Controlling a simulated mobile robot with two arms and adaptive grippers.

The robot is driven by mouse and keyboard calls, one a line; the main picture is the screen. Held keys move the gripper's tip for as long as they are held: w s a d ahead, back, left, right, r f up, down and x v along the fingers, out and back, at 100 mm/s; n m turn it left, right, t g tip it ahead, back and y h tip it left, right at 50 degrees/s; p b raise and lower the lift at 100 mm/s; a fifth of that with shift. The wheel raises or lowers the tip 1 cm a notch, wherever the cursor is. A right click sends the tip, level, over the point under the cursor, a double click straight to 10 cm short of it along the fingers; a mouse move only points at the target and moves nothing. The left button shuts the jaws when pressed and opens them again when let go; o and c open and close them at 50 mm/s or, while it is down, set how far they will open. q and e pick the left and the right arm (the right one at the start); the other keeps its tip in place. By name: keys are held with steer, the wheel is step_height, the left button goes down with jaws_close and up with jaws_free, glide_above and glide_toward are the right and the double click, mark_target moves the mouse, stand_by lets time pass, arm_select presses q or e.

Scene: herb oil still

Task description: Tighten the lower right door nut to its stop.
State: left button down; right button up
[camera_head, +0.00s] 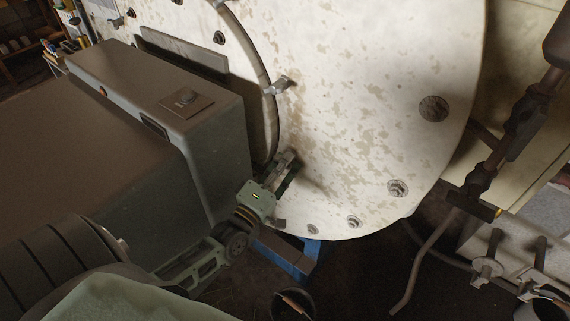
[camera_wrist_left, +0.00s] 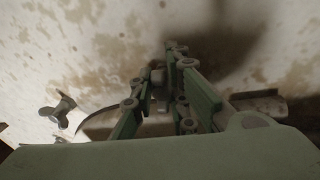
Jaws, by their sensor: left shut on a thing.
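My left gripper (camera_head: 286,168) is at the lower right edge of the round door, in front of the pale, spotted end plate (camera_head: 350,130). In the left wrist view its green fingers (camera_wrist_left: 170,68) close around a small grey piece (camera_wrist_left: 158,77), which I take to be the lower right door nut. The fingers hide most of it, so its angle and its seating cannot be told. The door's curved rim (camera_head: 264,60) shows above the gripper. Another wing nut (camera_head: 279,86) sits higher on that rim. My right gripper is not in view.
A wing nut (camera_wrist_left: 62,115) stands left of the fingers in the wrist view. Bolts (camera_head: 398,188) dot the plate's lower edge. A blue stand (camera_head: 285,254) and a dark bucket (camera_head: 292,304) are below. Rusty piping (camera_head: 510,130) runs at the right.

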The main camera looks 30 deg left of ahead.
arm_select(q)
steer(key=shift+d+f, duration=0.1)
stand_by(0.3)
steer(key=c, duration=1.7)
jaws_free()
steer(key=v, duration=1.2)
steer(key=s+d+f+m+g, duration=0.1)
steer(key=s+f+m+g, duration=0.2)
steer(key=f, duration=0.7)
steer(key=s+f+m+g, duration=0.3)
steer(key=f, duration=0.8)
steer(key=s+d+f+m+g, duration=0.1)
steer(key=s+f+m+g, duration=0.25)
steer(key=f, duration=0.65)
steer(key=s+d+f+m+g, duration=0.2)
steer(key=s+f, duration=0.3)
steer(key=s, duration=0.3)
steer(key=s+d+f+m+g+p, duration=0.1)
steer(key=s+d+f+m+g, duration=0.1)
steer(key=s+f, duration=0.4)
steer(key=s+d+f+m+g, duration=0.2)
steer(key=s+f+m+g, duration=0.2)
steer(key=s, duration=0.5)
steer(key=shift+s+d+f+m+g, duration=0.1)
steer(key=shift+s+f+m+g, duration=0.05)
steer(key=shift+f+g, duration=0.4)
steer(key=shift+s+d+f+m+g, duration=0.1)
steer(key=shift+s+f+g, duration=0.05)
steer(key=shift+f+g, duration=0.35)
